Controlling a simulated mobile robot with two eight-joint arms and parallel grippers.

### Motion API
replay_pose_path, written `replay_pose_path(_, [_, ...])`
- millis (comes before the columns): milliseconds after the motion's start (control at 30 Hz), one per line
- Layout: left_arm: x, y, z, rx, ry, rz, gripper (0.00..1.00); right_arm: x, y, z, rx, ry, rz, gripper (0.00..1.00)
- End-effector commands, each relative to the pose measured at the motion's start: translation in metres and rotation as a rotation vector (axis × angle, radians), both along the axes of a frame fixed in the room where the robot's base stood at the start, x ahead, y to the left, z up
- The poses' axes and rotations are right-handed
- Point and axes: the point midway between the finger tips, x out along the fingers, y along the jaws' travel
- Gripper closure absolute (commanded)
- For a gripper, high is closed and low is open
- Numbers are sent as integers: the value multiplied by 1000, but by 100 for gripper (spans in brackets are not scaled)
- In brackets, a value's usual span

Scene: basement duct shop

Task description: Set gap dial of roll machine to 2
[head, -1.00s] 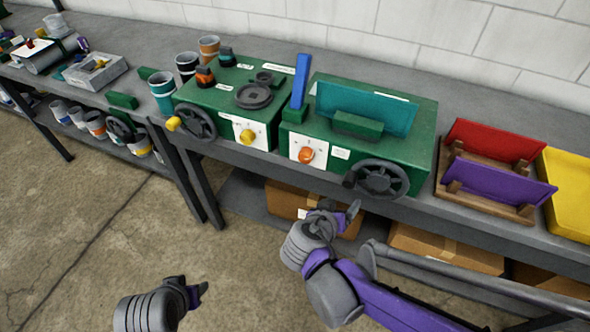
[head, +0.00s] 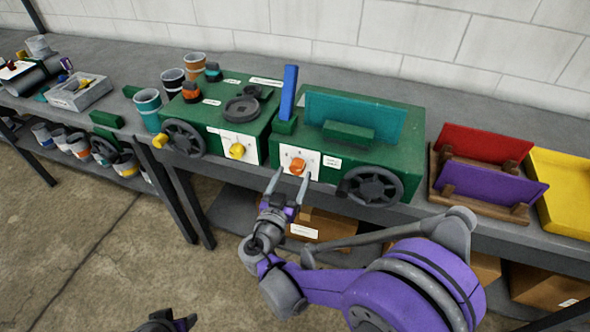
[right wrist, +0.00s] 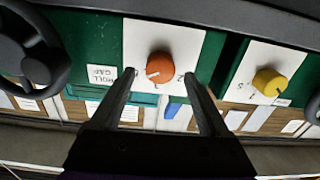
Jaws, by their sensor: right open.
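The roll machine (head: 395,150) is a green box with a teal plate on the bench. Its orange gap dial (head: 298,166) sits on a white front panel. In the right wrist view, which is upside down, the dial (right wrist: 160,66) has a white mark toward the picture's lower left. A 2 is printed to its lower right, and a ROLL GAP label (right wrist: 103,77) is at left. My right gripper (head: 288,184) is open and empty in front of the dial, its fingers pointing at either side of it. My left gripper (head: 180,323) is partly cut off at the bottom edge.
A second green machine with a yellow dial (head: 237,151) stands left of the roll machine. A black handwheel (head: 371,187) juts out right of the orange dial. A wooden rack (head: 480,205) with red and purple sheets and a yellow tray (head: 562,180) are further right.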

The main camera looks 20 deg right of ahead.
Motion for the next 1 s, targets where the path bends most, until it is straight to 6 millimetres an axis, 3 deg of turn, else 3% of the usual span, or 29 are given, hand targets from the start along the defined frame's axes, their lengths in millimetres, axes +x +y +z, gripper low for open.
replay_pose_path(200, [0,0,2,0,-1,0,50,19,-12,0,-1,1,0,21])
replay_pose_path(533, [0,0,2,0,-1,0,50,22,-14,0,-1,1,1,21])
replay_pose_path(900, [0,0,2,0,-1,0,50,21,-14,0,-1,1,1,87])
replay_pose_path(1000, [0,0,2,0,-1,0,50,21,-14,0,0,1,1,100])
